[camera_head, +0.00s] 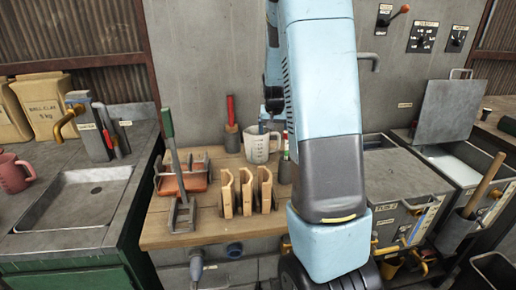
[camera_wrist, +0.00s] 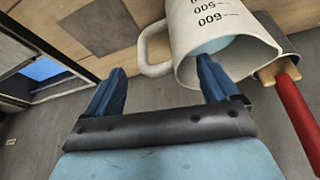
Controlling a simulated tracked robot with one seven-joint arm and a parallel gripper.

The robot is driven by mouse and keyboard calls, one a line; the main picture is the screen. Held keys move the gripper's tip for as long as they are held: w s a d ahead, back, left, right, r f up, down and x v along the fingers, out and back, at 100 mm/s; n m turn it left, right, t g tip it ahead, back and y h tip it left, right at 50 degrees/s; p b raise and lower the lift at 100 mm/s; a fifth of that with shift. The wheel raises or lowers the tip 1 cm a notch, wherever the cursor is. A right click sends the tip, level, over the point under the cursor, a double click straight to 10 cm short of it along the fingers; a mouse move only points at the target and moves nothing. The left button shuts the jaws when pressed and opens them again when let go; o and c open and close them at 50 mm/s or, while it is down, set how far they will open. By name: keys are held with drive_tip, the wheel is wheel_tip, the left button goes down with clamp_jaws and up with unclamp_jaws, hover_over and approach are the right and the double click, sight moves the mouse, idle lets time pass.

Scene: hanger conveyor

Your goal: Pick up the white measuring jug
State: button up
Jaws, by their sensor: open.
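The white measuring jug (camera_head: 257,149) stands upright on the wooden bench top near its back edge. In the wrist view the jug (camera_wrist: 205,22) shows large at the top right, with black marks including 500 and 600. Something light blue shows inside its mouth. Its handle (camera_wrist: 152,52) lies between the lines of my two fingers. My gripper (camera_wrist: 160,66) is open with nothing between its fingers. The right finger overlaps the jug's mouth and appears to reach into it; the left finger is outside, beyond the handle. In the head view my gripper (camera_head: 271,118) is above the jug, partly hidden by my arm.
A red-handled tool (camera_wrist: 297,115) is close beside the jug in the wrist view. On the bench are a wooden slotted rack (camera_head: 246,192), a reddish tray (camera_head: 182,180) and a dark holder with a red stick (camera_head: 232,137). A grey wall stands close behind.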

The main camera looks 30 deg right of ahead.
sight(274, 133)
drive_tip(key=shift+x, duration=1.7)
drive_tip(key=shift+w+d+r, duration=0.1)
drive_tip(key=c, duration=1.5)
clamp_jaws()
drive_tip(key=shift+r, duration=0.15)
